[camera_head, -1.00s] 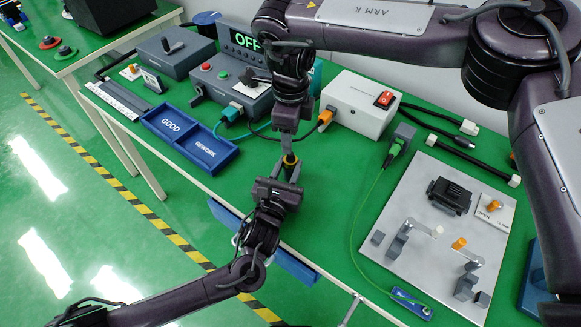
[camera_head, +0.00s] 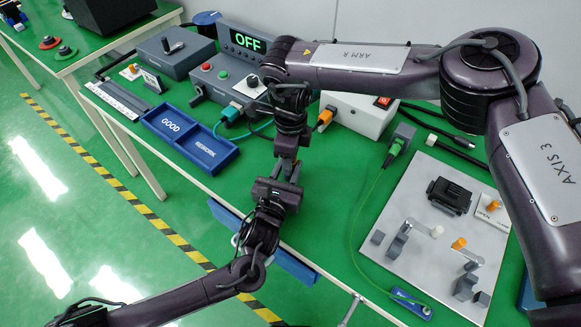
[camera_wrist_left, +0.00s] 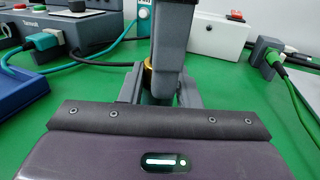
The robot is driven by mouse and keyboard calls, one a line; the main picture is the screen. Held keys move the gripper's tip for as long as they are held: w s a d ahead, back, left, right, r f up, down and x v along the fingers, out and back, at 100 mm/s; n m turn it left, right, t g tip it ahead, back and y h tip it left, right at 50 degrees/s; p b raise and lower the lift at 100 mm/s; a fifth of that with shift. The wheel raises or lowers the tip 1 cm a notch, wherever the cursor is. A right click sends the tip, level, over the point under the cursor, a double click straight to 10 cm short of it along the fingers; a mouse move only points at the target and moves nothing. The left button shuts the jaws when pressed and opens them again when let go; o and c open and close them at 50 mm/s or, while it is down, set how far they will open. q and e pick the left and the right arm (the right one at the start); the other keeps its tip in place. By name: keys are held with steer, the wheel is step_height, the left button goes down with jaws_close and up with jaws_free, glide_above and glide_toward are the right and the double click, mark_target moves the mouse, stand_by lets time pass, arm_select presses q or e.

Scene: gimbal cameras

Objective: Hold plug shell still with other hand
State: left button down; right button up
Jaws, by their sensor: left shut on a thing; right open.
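My left gripper (camera_head: 279,182) is shut on the plug shell, held upright above the near part of the bench. My right gripper (camera_head: 287,166) is open and points down from above, directly over the left one. In the left wrist view a dark grey right finger (camera_wrist_left: 174,45) stands in front of the held piece and hides most of it. I cannot tell whether the right fingers touch it.
A blue GOOD/REWORK tray (camera_head: 190,138) lies left of the grippers. Behind stand a control box with an OFF display (camera_head: 247,42) and a white box with a red switch (camera_head: 345,112). A grey fixture plate (camera_head: 420,205) and green cable (camera_head: 365,205) lie right.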

arm_select(q)
steer(key=shift+s+f, duration=0.15)
steer(key=shift+f, duration=0.25)
arm_select(e)
steer(key=c, duration=1)
steer(key=m, duration=0.3)
steer(key=shift+s, duration=0.1)
steer(key=o, duration=1.1)
steer(key=shift+r, duration=0.1)
steer(key=shift+r, duration=2.15)
steer(key=o, duration=0.6)
steer(key=shift+c, duration=0.2)
